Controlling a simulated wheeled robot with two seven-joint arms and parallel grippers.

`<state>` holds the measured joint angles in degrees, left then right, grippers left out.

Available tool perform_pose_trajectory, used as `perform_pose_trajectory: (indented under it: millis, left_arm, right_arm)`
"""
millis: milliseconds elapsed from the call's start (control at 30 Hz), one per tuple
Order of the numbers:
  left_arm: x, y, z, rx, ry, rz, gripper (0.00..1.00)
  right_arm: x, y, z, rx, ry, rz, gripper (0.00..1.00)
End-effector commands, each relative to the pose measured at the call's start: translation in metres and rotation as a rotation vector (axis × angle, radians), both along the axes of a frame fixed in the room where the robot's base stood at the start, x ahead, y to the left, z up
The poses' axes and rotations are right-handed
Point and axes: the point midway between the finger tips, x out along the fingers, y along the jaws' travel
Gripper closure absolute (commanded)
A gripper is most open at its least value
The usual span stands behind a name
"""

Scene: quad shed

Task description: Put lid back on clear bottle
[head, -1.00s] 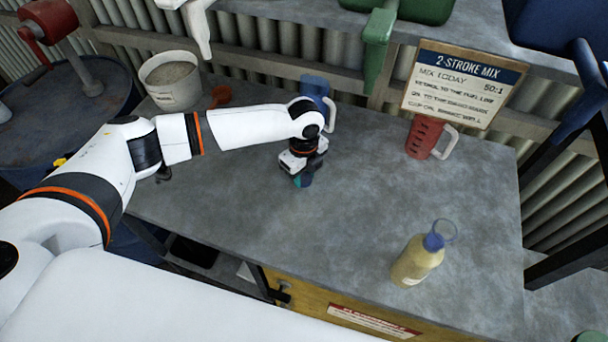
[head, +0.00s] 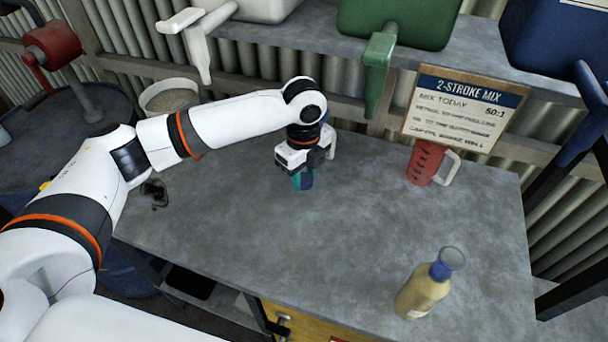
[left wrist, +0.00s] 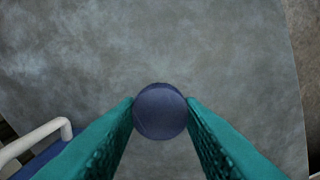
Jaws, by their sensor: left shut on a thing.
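A clear bottle (head: 423,289) with pale yellow contents, a blue collar and a clear flared top stands upright near the bench's front right. My left gripper (head: 303,181) is over the middle of the bench, pointing down, well left of and behind the bottle. In the left wrist view, its teal fingers (left wrist: 160,112) are shut on a round dark blue lid (left wrist: 160,110), seen from above. The lid is mostly hidden by the fingers in the head view. My right gripper is not in view.
A red measuring jug (head: 424,163) stands at the back right below a 2-stroke mix sign (head: 464,107). A blue jug with a white handle (left wrist: 36,142) shows in the left wrist view. The grey bench (head: 350,235) is clear between gripper and bottle.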

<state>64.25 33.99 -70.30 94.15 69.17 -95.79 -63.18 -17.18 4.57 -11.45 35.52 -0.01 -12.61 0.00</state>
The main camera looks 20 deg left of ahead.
Motion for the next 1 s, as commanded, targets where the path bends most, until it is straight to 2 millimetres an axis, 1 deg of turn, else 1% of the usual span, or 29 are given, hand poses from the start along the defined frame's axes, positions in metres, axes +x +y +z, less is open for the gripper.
perform_pose_trajectory:
  millis: [67, 167, 267, 367, 467, 800, 900, 1000]
  left_arm:
    - [0.0, 0.0, 0.0, 0.0, 0.0, 0.006, 0.87]
    - [-0.004, 0.002, 0.0, 0.0, -0.002, 0.06, 0.87]
    - [-0.011, 0.005, 0.002, 0.0, -0.007, 0.197, 0.87]
    - [-0.024, 0.009, 0.004, -0.002, -0.012, 0.411, 0.87]
    - [-0.039, 0.015, 0.007, -0.006, -0.015, 0.666, 0.87]
    - [-0.1, 0.031, 0.013, -0.01, -0.009, 1.528, 0.87]
    - [-0.116, 0.035, 0.014, -0.007, -0.005, 1.737, 0.87]
    - [-0.127, 0.038, 0.015, -0.005, -0.003, 1.898, 0.87]
  right_arm:
    - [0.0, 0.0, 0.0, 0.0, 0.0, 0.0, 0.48]
    - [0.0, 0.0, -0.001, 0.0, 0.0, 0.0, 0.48]
    - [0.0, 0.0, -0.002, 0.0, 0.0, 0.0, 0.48]
    - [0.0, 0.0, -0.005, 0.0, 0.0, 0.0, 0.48]
    - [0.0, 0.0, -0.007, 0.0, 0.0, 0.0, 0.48]
    - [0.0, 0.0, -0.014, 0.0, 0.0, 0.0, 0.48]
    - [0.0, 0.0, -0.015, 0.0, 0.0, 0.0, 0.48]
    - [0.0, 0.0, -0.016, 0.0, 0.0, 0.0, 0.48]
